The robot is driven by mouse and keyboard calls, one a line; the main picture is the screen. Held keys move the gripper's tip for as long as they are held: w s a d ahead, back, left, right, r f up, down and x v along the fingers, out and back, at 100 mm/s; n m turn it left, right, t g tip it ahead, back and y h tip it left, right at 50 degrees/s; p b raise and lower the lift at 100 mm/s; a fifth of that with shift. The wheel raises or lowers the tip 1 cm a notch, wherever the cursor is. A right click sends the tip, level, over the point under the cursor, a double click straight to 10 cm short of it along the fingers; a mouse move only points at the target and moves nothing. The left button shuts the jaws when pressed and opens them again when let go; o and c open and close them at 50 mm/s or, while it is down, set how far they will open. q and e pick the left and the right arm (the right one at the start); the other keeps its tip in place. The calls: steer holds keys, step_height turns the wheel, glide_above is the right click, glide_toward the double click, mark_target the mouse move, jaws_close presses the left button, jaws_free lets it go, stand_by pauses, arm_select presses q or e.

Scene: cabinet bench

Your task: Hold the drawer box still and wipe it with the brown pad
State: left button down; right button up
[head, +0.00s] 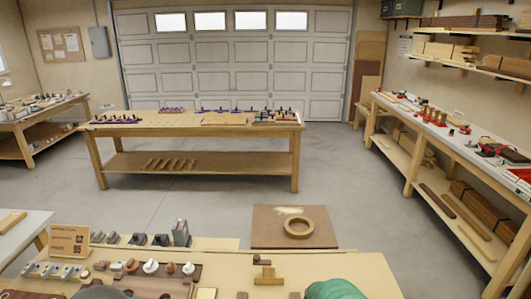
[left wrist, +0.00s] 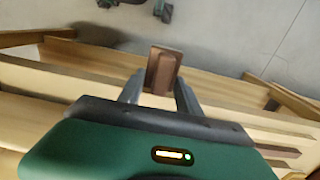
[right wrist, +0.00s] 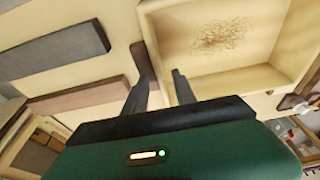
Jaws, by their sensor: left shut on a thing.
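The drawer box (right wrist: 275,85) is a pale wooden open box at the upper right of the right wrist view, with a patch of brown specks on its floor. My right gripper (right wrist: 161,75) is open at the left wall of the box, one finger on each side of it. I cannot tell whether the fingers touch the wall. My left gripper (left wrist: 159,74) is shut on a brown block, which looks like the brown pad (left wrist: 162,68). The pad sticks out beyond the fingertips, held above the bench edge. I cannot make out box or pad in the head view.
A small dark brown block (right wrist: 144,58) lies left of the box, with grey (right wrist: 55,50) and brown (right wrist: 80,97) strips farther left. In the head view the bench (head: 350,265) carries several tools, a wooden sign (head: 68,241) and a wooden ring (head: 299,228) on a brown board beyond.

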steer(key=w+v, duration=0.2)
steer(key=v, duration=0.6)
steer(key=shift+r, duration=0.2)
arm_select(q)
steer(key=shift+r, duration=0.1)
steer(key=shift+r, duration=3.95)
arm_select(e)
steer(key=shift+s, duration=0.1)
